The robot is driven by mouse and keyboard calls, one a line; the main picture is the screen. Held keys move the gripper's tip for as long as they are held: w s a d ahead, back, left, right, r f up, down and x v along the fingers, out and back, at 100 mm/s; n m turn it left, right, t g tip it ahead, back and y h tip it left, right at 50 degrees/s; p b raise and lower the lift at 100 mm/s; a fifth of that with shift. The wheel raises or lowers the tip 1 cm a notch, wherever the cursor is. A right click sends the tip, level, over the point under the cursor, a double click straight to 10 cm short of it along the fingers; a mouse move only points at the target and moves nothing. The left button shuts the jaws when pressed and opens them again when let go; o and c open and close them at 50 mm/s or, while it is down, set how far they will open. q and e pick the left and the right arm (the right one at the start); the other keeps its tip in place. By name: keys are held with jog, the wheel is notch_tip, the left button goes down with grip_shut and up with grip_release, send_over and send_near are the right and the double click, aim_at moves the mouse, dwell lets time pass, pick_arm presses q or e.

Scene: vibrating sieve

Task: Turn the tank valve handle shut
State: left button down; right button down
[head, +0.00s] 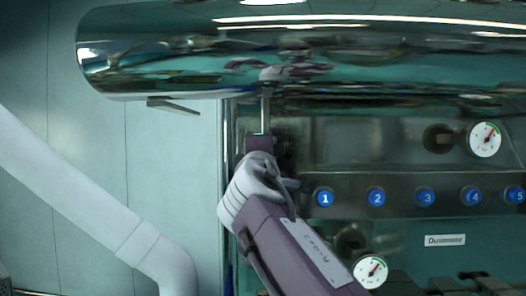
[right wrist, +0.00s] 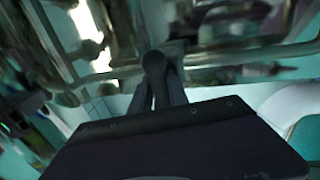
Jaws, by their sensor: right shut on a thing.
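A polished metal tank (head: 150,50) lies across the top of the head view. A thin metal bar (head: 265,115), which looks like the valve handle, hangs down from the tank's underside. My right gripper (head: 262,138) is at the lower end of this bar and shut on it. In the right wrist view, the fingers (right wrist: 160,85) come together at a dark rounded end, and the handle cannot be made out clearly there. My left gripper is not in view.
A flat grey lever (head: 174,106) sticks out below the tank's left end. Right of my arm is a panel with numbered blue buttons (head: 377,197), an upper gauge (head: 485,139) and a lower gauge (head: 370,272). The pale wall (head: 170,160) leaves room on the left.

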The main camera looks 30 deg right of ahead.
jog(key=shift+w+f, duration=0.15)
jog(key=shift+f, duration=0.15)
jog(key=c, duration=1.3)
grip_release()
jog(key=shift+s+a+r, duration=0.15)
jog(key=shift+s+r, duration=0.05)
jog(key=b+v, duration=0.5)
jog(key=v, duration=0.4)
jog(key=shift+a, duration=0.1)
